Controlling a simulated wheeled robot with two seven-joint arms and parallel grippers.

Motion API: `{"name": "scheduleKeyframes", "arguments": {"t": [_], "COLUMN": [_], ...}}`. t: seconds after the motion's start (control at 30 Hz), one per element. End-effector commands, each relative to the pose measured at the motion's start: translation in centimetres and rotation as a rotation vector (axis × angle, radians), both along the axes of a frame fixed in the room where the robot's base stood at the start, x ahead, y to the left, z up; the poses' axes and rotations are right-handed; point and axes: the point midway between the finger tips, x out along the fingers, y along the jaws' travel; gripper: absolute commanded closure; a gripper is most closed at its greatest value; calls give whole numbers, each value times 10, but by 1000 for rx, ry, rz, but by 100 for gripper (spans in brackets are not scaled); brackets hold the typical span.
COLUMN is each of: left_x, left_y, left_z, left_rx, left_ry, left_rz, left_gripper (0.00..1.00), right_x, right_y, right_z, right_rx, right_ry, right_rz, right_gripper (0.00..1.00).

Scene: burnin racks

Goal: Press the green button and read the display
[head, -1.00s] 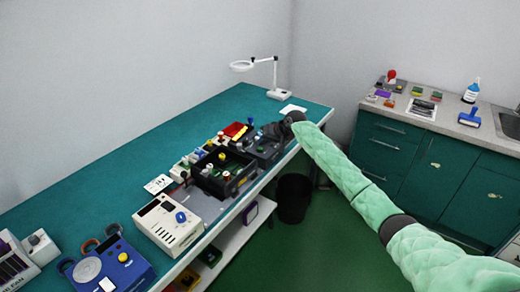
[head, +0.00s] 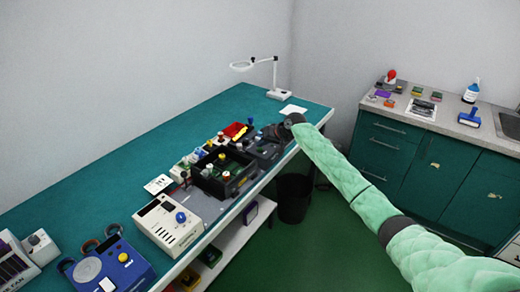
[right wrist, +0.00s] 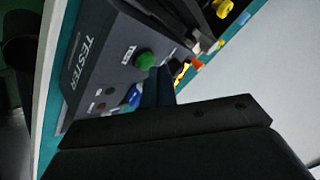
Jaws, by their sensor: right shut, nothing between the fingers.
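The dark grey tester (right wrist: 95,50) lies close under my right wrist camera, its "TESTER" lettering readable. In the head view the tester (head: 262,149) sits near the bench's right front edge, partly covered by my gripper. Its round green button (right wrist: 146,60), beside the word "TEST", is just beyond my right gripper's fingertips (right wrist: 160,86). I cannot tell whether they touch. A blue knob (right wrist: 134,95) is partly hidden behind the fingers. No readable display shows. In the head view my right gripper (head: 272,130) is shut and empty. My left gripper is out of view.
A black open box (head: 226,187) with coloured parts stands left of the tester. A cream instrument (head: 160,225) and a blue one (head: 130,262) are farther left on the bench. A magnifier lamp (head: 280,94) stands behind.

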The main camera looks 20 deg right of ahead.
Motion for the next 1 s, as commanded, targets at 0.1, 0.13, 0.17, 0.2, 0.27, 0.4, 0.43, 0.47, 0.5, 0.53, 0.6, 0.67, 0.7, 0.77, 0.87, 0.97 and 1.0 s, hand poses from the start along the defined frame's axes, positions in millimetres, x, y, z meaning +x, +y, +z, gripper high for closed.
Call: {"name": "scheduleKeyframes", "arguments": {"t": [0.1, 0.13, 0.17, 0.2, 0.27, 0.4, 0.43, 0.47, 0.5, 0.53, 0.6, 0.67, 0.7, 0.77, 0.87, 0.97, 1.0], "left_x": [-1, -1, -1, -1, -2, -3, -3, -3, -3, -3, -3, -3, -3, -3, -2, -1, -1], "left_y": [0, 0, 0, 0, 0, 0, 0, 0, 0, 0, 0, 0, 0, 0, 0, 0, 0], "left_z": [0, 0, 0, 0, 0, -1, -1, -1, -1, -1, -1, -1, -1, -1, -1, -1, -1], "left_rx": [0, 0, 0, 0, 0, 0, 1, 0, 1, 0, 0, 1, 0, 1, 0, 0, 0], "left_ry": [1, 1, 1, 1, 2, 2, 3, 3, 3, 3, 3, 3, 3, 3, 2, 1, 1], "left_rz": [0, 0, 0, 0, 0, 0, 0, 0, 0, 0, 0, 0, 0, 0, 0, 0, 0], "left_gripper": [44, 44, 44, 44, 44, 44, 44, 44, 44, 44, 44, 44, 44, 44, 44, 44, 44], "right_x": [0, 0, 0, 0, 0, 0, 0, 0, 0, 0, 0, 0, 0, 0, 0, 0, 0], "right_y": [0, 0, 0, 0, 0, 0, 0, 0, 0, 0, 0, 0, 0, 0, 0, 0, 0], "right_z": [0, 0, 0, 0, 0, -1, -2, -2, -2, -3, -3, -4, -4, -5, -6, -7, -7], "right_rx": [0, 0, 0, 0, 0, 0, 0, 0, 0, 0, 0, 0, 0, 0, 0, 0, 0], "right_ry": [0, 0, 0, 0, 0, 0, 0, 0, 0, 0, 0, 0, 0, 0, 0, 0, 0], "right_rz": [0, 0, 0, 0, 0, 0, 0, 0, 0, 0, 0, 0, 0, 0, 0, 0, 0], "right_gripper": [100, 100, 100, 100, 100, 100, 100, 100, 100, 100, 100, 100, 100, 100, 100, 100, 100]}}
